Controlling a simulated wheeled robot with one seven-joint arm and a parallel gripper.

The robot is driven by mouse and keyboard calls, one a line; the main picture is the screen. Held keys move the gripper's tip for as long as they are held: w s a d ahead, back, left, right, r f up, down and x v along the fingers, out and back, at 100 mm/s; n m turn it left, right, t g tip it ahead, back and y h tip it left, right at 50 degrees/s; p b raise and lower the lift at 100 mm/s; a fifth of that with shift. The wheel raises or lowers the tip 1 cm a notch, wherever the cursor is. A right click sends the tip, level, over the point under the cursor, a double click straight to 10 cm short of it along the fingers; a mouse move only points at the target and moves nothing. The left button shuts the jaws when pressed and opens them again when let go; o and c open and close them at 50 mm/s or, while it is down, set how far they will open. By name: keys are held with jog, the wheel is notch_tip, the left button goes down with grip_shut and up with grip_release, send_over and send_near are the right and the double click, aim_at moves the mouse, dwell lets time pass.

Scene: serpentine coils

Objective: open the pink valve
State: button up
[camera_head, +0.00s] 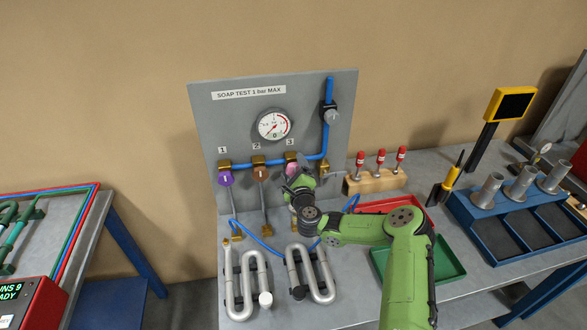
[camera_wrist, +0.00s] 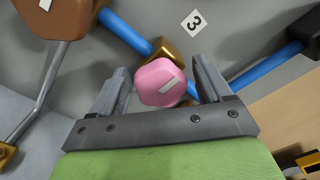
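The fingers are open, with a visible gap on each side of the knob. In the head view the pink valve (camera_head: 292,169) shows just above the end of my arm, which hides its lower part. My gripper's fingertips cannot be made out clearly there.
The purple valve (camera_head: 225,179) and brown valve (camera_head: 261,173) are to the left on the same panel. A pressure gauge (camera_head: 274,125) is above, its needle near the low end. Blue pipe (camera_head: 310,158) runs along the valves. Metal coils (camera_head: 246,285) lie below.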

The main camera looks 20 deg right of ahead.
jog(key=c, duration=0.9)
jog(key=shift+c, duration=0.2)
